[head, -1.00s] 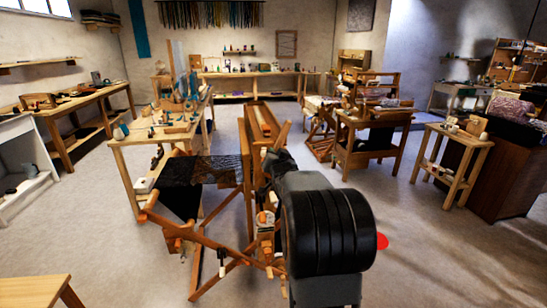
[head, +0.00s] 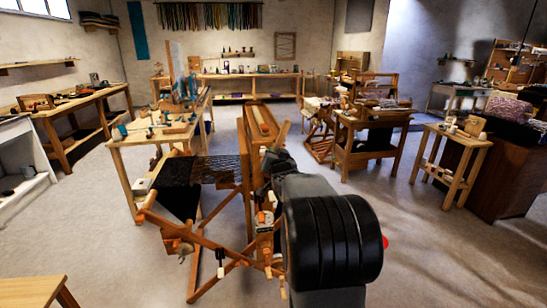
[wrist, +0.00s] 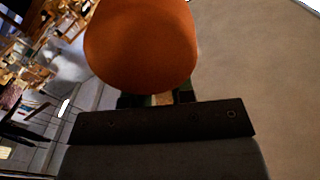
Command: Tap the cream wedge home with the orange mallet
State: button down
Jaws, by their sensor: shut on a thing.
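The orange mallet (wrist: 140,45) fills the top middle of the wrist view, its rounded orange head close to the camera. My gripper (wrist: 158,98) is shut on it; its dark fingertips show just below the head, and the handle is mostly hidden. The wooden loom (head: 247,185) with dark woven cloth (head: 198,171) stands just left of my arm. Small orange and whitish pieces (head: 265,220) sit on its near side; I cannot tell whether one is the cream wedge.
A cluttered wooden workbench (head: 128,160) stands left of the loom. A red spot (head: 386,242) shows at my arm's right edge. The floor at right is open.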

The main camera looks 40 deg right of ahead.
jog(key=x, duration=0.7)
jog(key=shift+p, duration=0.45)
jog(key=shift+w+d+r, duration=0.1)
jog(key=shift+b+v, duration=1.75)
jog(key=shift+v, duration=1.2)
jog(key=shift+b, duration=0.45)
